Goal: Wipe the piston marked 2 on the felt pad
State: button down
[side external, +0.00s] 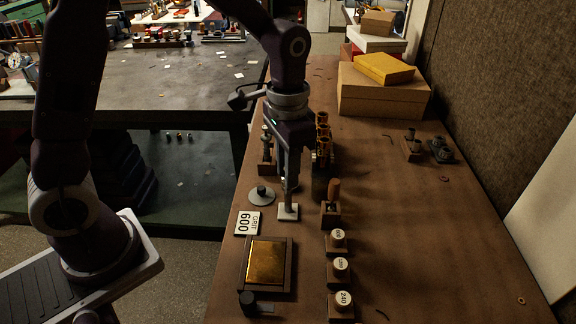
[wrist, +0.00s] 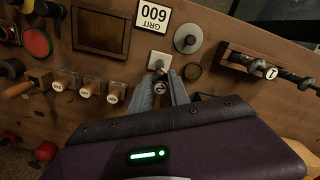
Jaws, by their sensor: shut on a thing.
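My gripper (wrist: 160,98) is shut on the piston marked 2 (wrist: 159,86), whose numbered end faces the wrist camera between the fingers. In the side external view my gripper (side external: 290,180) points down, and the piston (side external: 289,203) hangs upright below it. The felt pad (side external: 294,214) is a small pale square on the bench, also in the wrist view (wrist: 158,56). The piston's lower end is over the pad; I cannot tell whether it touches. Another piston marked 1 (wrist: 270,72) is in a wooden rack (wrist: 235,57) at the right.
A grey disc with a knob (side external: 262,196) lies left of the pad, near a GRIT 600 card (side external: 248,222). A framed brass-coloured plate (side external: 267,262) lies in front. Several numbered knobs on blocks (side external: 340,270) line the right. The bench's right side is mostly clear.

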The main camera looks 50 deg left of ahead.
jog(key=shift+r, duration=2.55)
jog(key=w+a+f+n, duration=0.1)
jog(key=w+f+n, duration=0.2)
jog(key=w+f, duration=0.1)
jog(key=shift+w+a+f, duration=0.2)
jog(key=shift+a+f, duration=0.1)
jog(key=shift+f, duration=0.1)
